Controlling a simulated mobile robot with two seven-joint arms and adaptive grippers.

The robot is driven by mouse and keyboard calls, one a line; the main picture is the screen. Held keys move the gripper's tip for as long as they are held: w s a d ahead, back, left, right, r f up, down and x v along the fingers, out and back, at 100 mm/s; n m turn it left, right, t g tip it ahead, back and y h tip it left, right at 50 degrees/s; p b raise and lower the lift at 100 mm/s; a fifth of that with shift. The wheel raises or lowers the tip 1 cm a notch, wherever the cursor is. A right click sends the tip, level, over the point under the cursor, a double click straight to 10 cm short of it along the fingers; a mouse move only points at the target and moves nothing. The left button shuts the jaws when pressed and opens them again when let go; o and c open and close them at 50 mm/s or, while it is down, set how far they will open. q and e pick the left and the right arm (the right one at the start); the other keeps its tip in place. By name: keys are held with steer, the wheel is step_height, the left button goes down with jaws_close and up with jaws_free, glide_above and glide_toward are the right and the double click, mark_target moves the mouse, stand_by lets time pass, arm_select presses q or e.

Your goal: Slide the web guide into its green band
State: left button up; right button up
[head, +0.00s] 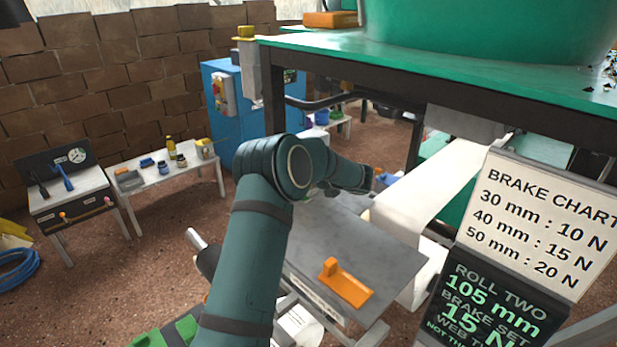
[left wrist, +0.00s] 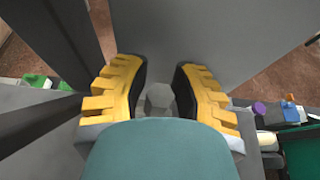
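An orange block with a raised knob (head: 345,283), which may be the web guide, lies on the grey metal table (head: 360,237). I cannot make out a green band on the table. My left arm reaches up past the table's left side and bends away over its far part; its gripper is hidden in the head view. In the left wrist view my left gripper (left wrist: 161,63) has its yellow fingers apart. A grey six-sided knob (left wrist: 160,97) shows between them, with narrow gaps at both sides; contact is not clear. My right gripper is not in view.
A pale web (head: 440,185) runs down at the table's right. A brake chart (head: 545,215) and dark display (head: 490,305) stand at the front right. A green-topped frame (head: 450,75) rises behind. Floor between is clear.

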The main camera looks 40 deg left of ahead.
arm_select(q)
jaws_close()
steer(key=shift+d+p, duration=0.15)
steer(key=shift+p, duration=0.2)
steer(key=o, duration=0.6)
jaws_free()
steer(key=shift+o, duration=0.2)
